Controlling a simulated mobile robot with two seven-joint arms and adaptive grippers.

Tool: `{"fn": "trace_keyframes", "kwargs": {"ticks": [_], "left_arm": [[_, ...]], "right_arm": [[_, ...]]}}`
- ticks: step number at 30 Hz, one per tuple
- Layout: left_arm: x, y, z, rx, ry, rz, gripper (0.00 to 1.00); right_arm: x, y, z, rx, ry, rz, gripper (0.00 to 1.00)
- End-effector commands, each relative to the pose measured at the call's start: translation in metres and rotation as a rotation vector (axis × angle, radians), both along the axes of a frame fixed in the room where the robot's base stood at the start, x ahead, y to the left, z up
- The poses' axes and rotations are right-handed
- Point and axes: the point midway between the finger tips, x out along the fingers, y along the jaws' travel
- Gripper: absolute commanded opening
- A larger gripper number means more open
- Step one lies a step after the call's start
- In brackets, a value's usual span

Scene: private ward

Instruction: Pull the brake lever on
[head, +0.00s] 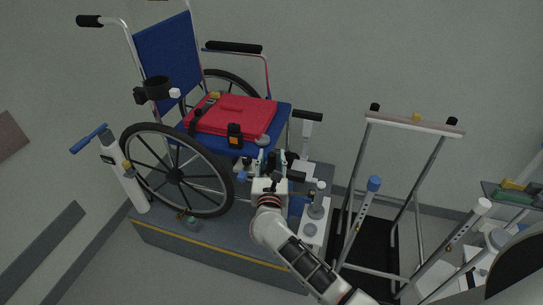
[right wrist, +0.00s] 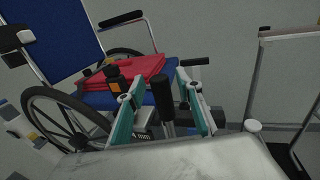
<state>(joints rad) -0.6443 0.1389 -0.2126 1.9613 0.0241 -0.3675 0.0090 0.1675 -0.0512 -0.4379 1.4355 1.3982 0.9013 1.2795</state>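A wheelchair with a blue seat and back (head: 168,58) stands on a grey platform (head: 225,249). My right gripper (head: 271,162) is at the wheelchair's front right, beside the near wheel. In the right wrist view its two teal fingers (right wrist: 158,104) are spread apart. An upright lever with a black grip (right wrist: 163,91) and a grey shaft shows between them. I cannot tell whether either finger touches it. In the head view my gripper largely hides this lever. My left gripper is not in view.
A red folded item (head: 236,114) lies on the seat. A white post with a blue handle (head: 89,138) stands left of the wheel (head: 175,173). A black-handled post (head: 307,115) is behind my gripper. A metal walking frame (head: 415,124) stands to the right.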

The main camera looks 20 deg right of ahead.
Motion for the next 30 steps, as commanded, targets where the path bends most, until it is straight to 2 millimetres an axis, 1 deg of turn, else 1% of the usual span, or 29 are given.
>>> {"fn": "trace_keyframes", "kwargs": {"ticks": [3, 11, 12, 14, 15, 23, 26, 30], "left_arm": [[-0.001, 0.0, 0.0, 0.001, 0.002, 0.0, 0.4], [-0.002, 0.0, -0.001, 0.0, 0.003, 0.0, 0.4], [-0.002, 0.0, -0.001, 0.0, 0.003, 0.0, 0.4], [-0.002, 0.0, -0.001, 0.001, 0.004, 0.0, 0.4], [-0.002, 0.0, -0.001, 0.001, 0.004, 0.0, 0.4], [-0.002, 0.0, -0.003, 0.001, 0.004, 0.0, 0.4], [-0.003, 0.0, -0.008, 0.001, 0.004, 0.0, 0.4], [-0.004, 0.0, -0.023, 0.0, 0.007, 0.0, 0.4]], "right_arm": [[0.005, -0.002, 0.0, -0.001, 0.0, 0.0, 0.35], [0.006, -0.003, 0.0, -0.001, 0.0, 0.0, 0.35], [0.006, -0.003, 0.0, -0.001, 0.0, 0.0, 0.25], [0.006, -0.003, 0.0, -0.001, 0.0, 0.0, 0.09], [0.006, -0.003, 0.0, -0.001, 0.0, 0.0, 0.0], [0.005, -0.004, -0.001, 0.005, -0.005, 0.0, 0.0], [0.003, -0.007, -0.002, 0.022, -0.017, -0.001, 0.0], [-0.003, -0.016, -0.006, 0.071, -0.05, -0.001, 0.0]]}}
